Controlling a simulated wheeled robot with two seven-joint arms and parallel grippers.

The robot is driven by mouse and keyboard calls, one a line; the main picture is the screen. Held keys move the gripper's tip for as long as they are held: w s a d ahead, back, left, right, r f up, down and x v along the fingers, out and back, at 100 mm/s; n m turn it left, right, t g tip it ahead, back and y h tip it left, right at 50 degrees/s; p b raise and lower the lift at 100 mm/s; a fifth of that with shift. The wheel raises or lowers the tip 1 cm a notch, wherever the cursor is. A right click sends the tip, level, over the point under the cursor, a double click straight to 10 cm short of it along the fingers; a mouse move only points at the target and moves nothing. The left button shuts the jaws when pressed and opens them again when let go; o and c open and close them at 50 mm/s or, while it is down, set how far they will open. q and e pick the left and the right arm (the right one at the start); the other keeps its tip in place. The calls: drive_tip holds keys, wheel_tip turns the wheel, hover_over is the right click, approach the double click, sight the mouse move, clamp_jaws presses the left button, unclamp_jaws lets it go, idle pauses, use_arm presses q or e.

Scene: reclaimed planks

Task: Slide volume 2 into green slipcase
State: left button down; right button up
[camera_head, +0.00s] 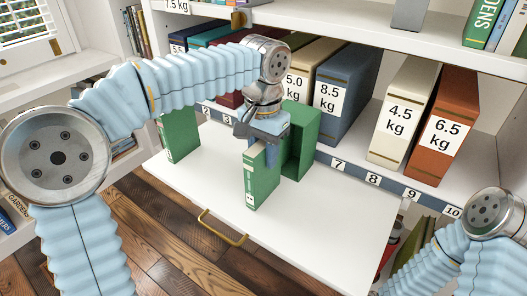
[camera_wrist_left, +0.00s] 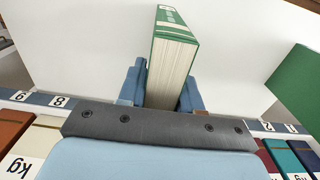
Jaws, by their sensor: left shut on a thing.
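My left gripper (camera_head: 262,148) is shut on a green book (camera_head: 262,182), gripping it near its upper far end. The book stands upright over the white pull-out board, its spine toward the front; I cannot tell whether it touches the board. In the left wrist view the green book (camera_wrist_left: 172,50) shows its pages between the blue fingers (camera_wrist_left: 162,92). The green slipcase (camera_head: 302,138) stands upright just behind and right of the held book, apart from it or nearly so. Another green volume (camera_head: 181,134) stands at the left of the board; it also shows in the left wrist view (camera_wrist_left: 298,85). My right gripper is out of view.
The white board (camera_head: 320,230) is clear at front and right, with a brass handle (camera_head: 222,228) on its front edge. Behind it, a shelf with a numbered strip (camera_head: 372,179) holds weight-labelled box files, including a blue one (camera_head: 346,82), a cream one (camera_head: 402,112) and a rust one (camera_head: 443,122).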

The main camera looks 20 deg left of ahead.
use_arm(q)
drive_tip(key=shift+r+p, duration=0.1)
drive_tip(key=shift+p, duration=0.25)
idle(0.6)
drive_tip(key=shift+w+d+p, duration=0.25)
drive_tip(key=shift+w+p, duration=0.2)
drive_tip(key=shift+w, duration=0.25)
drive_tip(key=shift+w+d+p, duration=0.25)
drive_tip(key=shift+w+p, duration=0.15)
drive_tip(key=shift+w, duration=0.25)
drive_tip(key=shift+w+d, duration=0.2)
drive_tip(key=shift+w, duration=0.35)
drive_tip(key=shift+w+d, duration=0.2)
drive_tip(key=shift+w, duration=0.3)
drive_tip(key=c, duration=0.7)
unclamp_jaws()
wheel_tip(320, 180, up, 14)
drive_tip(key=shift+s+f, duration=0.1)
